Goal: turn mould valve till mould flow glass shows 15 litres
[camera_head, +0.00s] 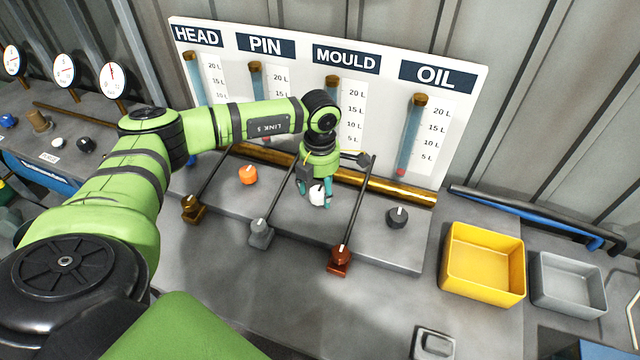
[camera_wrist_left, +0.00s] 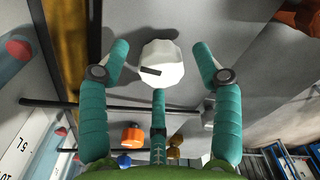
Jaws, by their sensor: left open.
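The mould valve is a white faceted knob (camera_head: 317,195) with a dark mark on the sloping grey bench, below the MOULD sign (camera_head: 346,58). It also shows in the left wrist view (camera_wrist_left: 165,70). My left gripper (camera_head: 316,190) points down over the knob. Its teal fingers (camera_wrist_left: 160,72) are open around the knob, with gaps at the two side fingers. The mould flow glass (camera_head: 332,90) is a blue tube beside a scale marked 20, 15, 10 and 5 L. My arm hides its lower part, so I cannot read its level. My right gripper is not in view.
An orange knob (camera_head: 248,174) and a dark grey knob (camera_head: 397,217) flank the white one. Thin levers rise from a grey base (camera_head: 261,232) and a red-brown base (camera_head: 340,258) close by. A brass pipe (camera_head: 400,190) runs behind. A yellow bin (camera_head: 484,264) stands at right.

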